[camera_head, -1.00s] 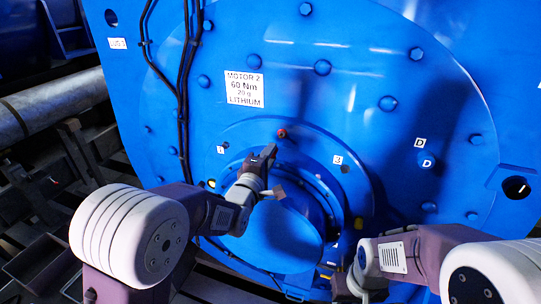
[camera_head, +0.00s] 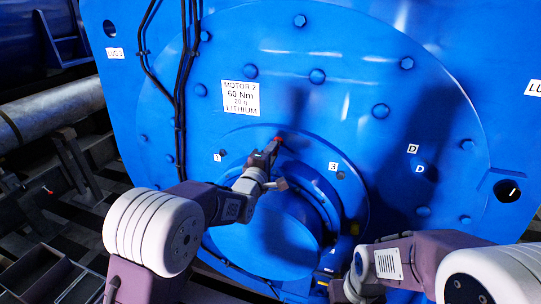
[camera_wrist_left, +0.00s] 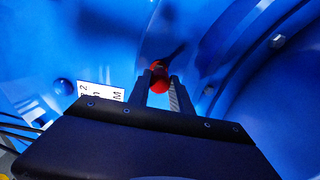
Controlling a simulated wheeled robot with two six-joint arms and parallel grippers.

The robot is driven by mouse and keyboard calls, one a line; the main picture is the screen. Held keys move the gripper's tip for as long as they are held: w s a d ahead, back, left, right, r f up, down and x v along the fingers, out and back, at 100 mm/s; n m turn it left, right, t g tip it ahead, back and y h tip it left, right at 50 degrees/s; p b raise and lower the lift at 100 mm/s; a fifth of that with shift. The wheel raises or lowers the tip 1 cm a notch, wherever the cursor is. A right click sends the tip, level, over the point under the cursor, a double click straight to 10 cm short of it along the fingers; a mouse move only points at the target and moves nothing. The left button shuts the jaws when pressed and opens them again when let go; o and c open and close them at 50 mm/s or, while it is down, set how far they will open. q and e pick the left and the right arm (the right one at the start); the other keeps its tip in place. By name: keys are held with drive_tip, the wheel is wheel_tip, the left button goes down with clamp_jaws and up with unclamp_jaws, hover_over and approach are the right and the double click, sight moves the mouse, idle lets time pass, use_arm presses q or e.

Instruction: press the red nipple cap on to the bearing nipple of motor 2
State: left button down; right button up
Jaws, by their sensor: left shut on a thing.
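Motor 2 (camera_head: 330,110) is a large blue machine face with a white label (camera_head: 240,98) reading MOTOR 2, 60 Nm, 20 g, LITHIUM. The red nipple cap (camera_head: 278,139) shows at the top of the central bearing ring, between the tags 1 and 3. My left gripper (camera_head: 273,147) is shut on the cap. In the left wrist view the red cap (camera_wrist_left: 159,79) sits between the two fingertips (camera_wrist_left: 161,88), close to the blue surface. The bearing nipple is not distinguishable; I cannot tell whether the cap is seated on it. My right gripper (camera_head: 344,290) is low, its fingers unclear.
The round blue hub (camera_head: 265,240) bulges out below my left gripper. Bolt heads (camera_head: 317,76) stud the motor face. Black cables (camera_head: 181,100) run down the left side. A grey pipe (camera_head: 50,112) and dark bins (camera_head: 40,270) lie at the left.

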idle(0.3)
use_arm(q)
drive_tip(key=shift+b, duration=0.3)
idle(0.6)
drive_tip(key=shift+b, duration=0.3)
idle(0.5)
drive_tip(key=shift+x, duration=1.55)
drive_tip(key=c, duration=1.1)
unclamp_jaws()
